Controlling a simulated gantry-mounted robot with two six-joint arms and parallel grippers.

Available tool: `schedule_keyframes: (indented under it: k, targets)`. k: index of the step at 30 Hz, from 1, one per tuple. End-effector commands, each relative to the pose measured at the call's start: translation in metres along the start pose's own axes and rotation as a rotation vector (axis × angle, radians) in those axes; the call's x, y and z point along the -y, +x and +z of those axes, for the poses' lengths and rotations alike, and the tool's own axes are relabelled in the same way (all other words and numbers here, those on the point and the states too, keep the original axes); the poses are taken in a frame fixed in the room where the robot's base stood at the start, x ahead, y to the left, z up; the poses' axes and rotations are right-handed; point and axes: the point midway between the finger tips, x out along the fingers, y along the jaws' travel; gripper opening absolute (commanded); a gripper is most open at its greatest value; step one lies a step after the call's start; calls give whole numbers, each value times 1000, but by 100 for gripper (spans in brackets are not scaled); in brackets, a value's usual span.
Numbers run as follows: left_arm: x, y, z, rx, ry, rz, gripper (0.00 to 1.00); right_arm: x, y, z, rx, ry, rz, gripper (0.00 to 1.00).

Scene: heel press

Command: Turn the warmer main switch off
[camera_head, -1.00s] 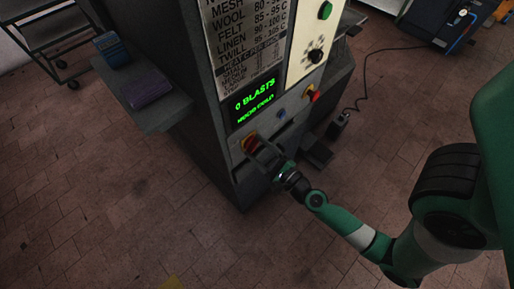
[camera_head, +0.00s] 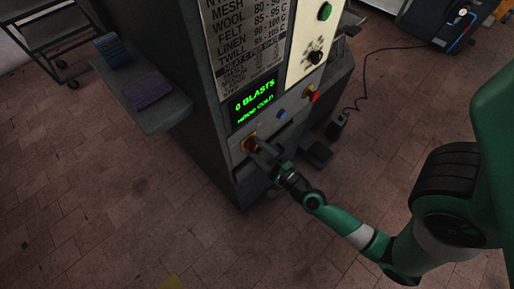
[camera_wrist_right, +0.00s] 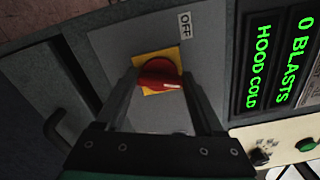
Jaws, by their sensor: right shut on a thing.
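The warmer main switch is a red rotary knob (camera_wrist_right: 159,74) on a yellow square plate (camera_wrist_right: 147,58), set in the grey front panel. In the head view the knob (camera_head: 250,144) sits below the green display. A white mark on the knob points to the right in the wrist view. My left gripper is out of view.
A blue button (camera_head: 281,114) and a red button (camera_head: 313,96) sit right of the switch. A side shelf (camera_head: 165,115) holds a purple block (camera_head: 148,91) and a blue box (camera_head: 112,50). Open floor lies in front.

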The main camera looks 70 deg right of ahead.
Motion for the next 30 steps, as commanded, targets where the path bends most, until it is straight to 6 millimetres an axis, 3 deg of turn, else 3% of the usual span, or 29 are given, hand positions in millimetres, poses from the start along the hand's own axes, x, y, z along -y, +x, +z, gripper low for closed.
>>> schedule_keyframes:
  k: [30]
  targets:
    - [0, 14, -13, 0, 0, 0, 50, -4, 0, -2, 1, -931, 2, 14]
